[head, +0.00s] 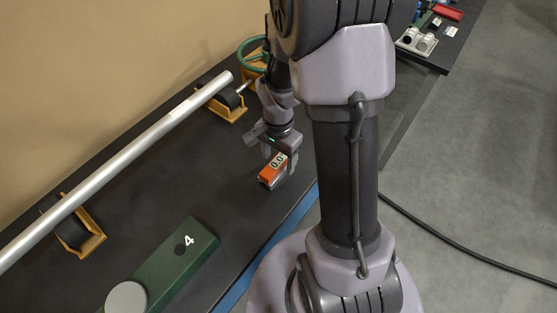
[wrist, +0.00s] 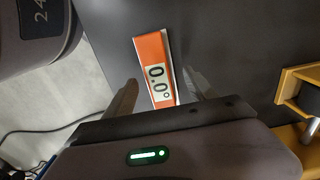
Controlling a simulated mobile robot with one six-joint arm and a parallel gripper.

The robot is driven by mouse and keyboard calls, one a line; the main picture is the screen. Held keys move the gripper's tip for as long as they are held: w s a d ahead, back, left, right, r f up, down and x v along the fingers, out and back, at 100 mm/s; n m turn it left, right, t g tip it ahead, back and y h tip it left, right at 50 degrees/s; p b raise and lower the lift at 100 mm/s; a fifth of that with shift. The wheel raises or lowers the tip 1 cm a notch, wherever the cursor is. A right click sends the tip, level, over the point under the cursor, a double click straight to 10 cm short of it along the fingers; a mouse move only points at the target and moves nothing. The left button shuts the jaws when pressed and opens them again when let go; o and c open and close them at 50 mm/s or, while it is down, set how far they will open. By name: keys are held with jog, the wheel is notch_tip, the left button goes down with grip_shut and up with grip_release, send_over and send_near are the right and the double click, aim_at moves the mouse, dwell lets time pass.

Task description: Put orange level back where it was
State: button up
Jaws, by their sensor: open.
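The orange level (head: 268,176) lies on the dark bench top, with a pale display reading 0.0°. It also shows in the wrist view (wrist: 150,48), partly between my gripper's fingers. My gripper (head: 276,166) is over the level, pointing down. In the wrist view, my gripper (wrist: 160,98) is open, with one finger on each side of the level. The right finger is close to the level's side; I cannot tell whether it touches. The near end of the level is hidden by the gripper body.
A long metal tube (head: 130,160) rests on yellow roller stands (head: 222,106) along the wall. Bare bench top (head: 150,180) lies left of the level.

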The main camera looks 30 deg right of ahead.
aim_at(278, 160)
jog(key=s+a+r+n+t+p, duration=0.15)
jog(key=a+r, duration=0.25)
jog(key=r, duration=0.6)
jog(key=s+a+r+n+t+p, duration=0.1)
jog(key=a+r+n, duration=0.2)
jog(key=r, duration=0.8)
jog(key=s+a+r+n+t+y, duration=0.2)
jog(key=s+a+r+n, duration=0.3)
jog(key=s, duration=0.4)
jog(key=a+r+t, duration=0.1)
jog(key=a, duration=0.1)
jog(key=shift+a+r, duration=0.4)
jog(key=shift+f, duration=0.1)
